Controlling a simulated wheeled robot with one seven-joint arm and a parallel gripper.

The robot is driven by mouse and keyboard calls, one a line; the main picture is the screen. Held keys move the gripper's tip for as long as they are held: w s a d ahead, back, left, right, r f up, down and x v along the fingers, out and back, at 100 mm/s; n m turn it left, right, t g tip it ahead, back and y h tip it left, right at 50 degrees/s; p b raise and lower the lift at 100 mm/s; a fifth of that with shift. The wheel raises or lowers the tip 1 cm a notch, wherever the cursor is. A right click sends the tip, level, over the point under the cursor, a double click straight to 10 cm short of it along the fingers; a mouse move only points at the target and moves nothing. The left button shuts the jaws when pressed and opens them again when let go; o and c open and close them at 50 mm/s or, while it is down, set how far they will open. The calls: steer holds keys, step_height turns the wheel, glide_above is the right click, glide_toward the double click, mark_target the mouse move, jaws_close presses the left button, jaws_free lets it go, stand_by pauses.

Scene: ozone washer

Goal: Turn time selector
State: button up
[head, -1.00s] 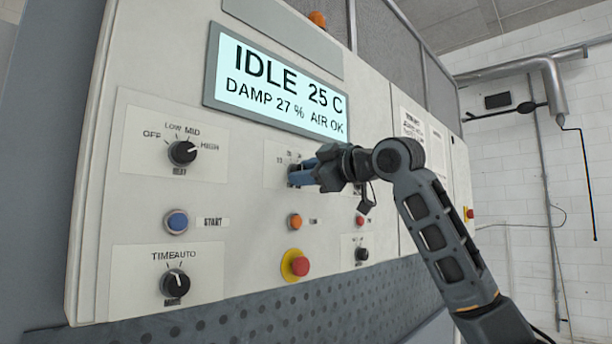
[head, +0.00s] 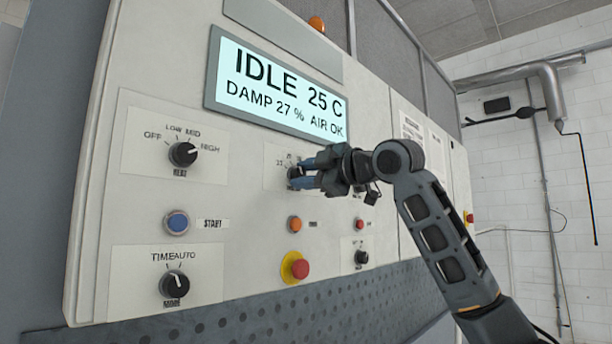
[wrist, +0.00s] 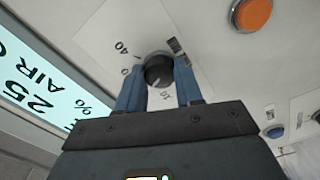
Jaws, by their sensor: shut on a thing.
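The time selector is a black round knob (wrist: 158,70) on a white label plate with numbers around it. In the wrist view the two blue fingers of my gripper (wrist: 159,84) stand on either side of the knob, shut on it. In the head view my gripper (head: 303,178) reaches the panel from the right, below the display, and its fingers and body hide part of the knob and its scale. The display (head: 275,90) reads IDLE 25 C, DAMP 27 %, AIR OK.
Left of the selector are the heat knob (head: 183,154), blue START button (head: 177,221) and mode knob (head: 174,284). Below it are an orange button (head: 295,223) and a red stop button on yellow (head: 299,267). A small black knob (head: 361,257) sits lower right.

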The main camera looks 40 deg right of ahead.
steer(key=shift+f, duration=0.1)
steer(key=o, duration=1)
steer(key=shift+o, duration=0.2)
steer(key=s+b, duration=0.1)
steer(key=s, duration=0.6)
steer(key=shift+s, duration=0.4)
steer(key=shift+d, duration=0.1)
